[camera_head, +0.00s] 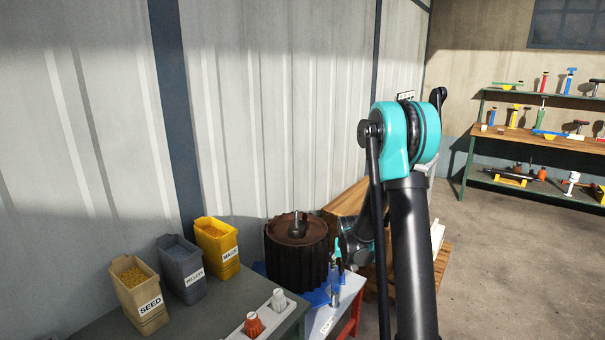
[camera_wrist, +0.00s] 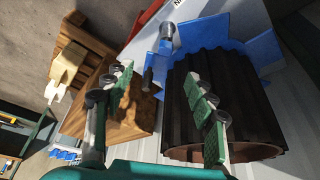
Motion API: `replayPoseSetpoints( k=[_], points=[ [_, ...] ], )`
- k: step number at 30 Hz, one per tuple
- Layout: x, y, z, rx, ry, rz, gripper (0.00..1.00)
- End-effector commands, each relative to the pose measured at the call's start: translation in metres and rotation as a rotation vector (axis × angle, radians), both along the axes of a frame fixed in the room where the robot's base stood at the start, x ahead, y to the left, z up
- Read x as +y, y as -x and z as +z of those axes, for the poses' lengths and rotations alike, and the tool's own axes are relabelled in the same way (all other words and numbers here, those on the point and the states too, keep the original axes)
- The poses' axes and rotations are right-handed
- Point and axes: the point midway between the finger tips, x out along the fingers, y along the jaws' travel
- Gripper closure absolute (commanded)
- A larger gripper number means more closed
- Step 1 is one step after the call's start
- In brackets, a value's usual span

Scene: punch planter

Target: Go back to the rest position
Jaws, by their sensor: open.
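My gripper (camera_wrist: 164,108) is open, its two green-padded fingers spread wide in the wrist view. No object is clasped between the pads. A dark ribbed drum (camera_wrist: 182,95) lies beyond the right finger in that view, and a wooden block (camera_wrist: 128,118) lies beyond the left one. In the head view the drum (camera_head: 296,262) stands upright with a dark knobbed piece (camera_head: 297,226) on its top. My bent arm rises to the right of it, and my wrist is low beside the drum, partly hidden by the arm link.
Bins marked SEED (camera_head: 139,296), PELLETS (camera_head: 181,270) and MAIZE (camera_head: 217,247) stand on a grey table at left. A tray there holds an orange-red pot (camera_head: 253,325) and a white one (camera_head: 279,300). A shelf bench (camera_head: 540,140) stands far right, beyond open floor.

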Motion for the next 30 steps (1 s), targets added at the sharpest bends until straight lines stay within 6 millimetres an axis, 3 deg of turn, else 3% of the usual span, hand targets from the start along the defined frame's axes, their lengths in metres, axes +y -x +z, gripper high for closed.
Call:
replayPoseSetpoints(
  k=[6,15,22,30],
  points=[
    [-0.011,0.059,0.049,0.004,-0.002,0.014,0.44],
    [-0.021,0.145,0.090,0.009,-0.003,0.038,0.44],
    [-0.026,0.215,0.102,0.013,-0.005,0.054,0.44],
    [-0.030,0.284,0.097,0.015,-0.006,0.071,0.44]
  ],
)
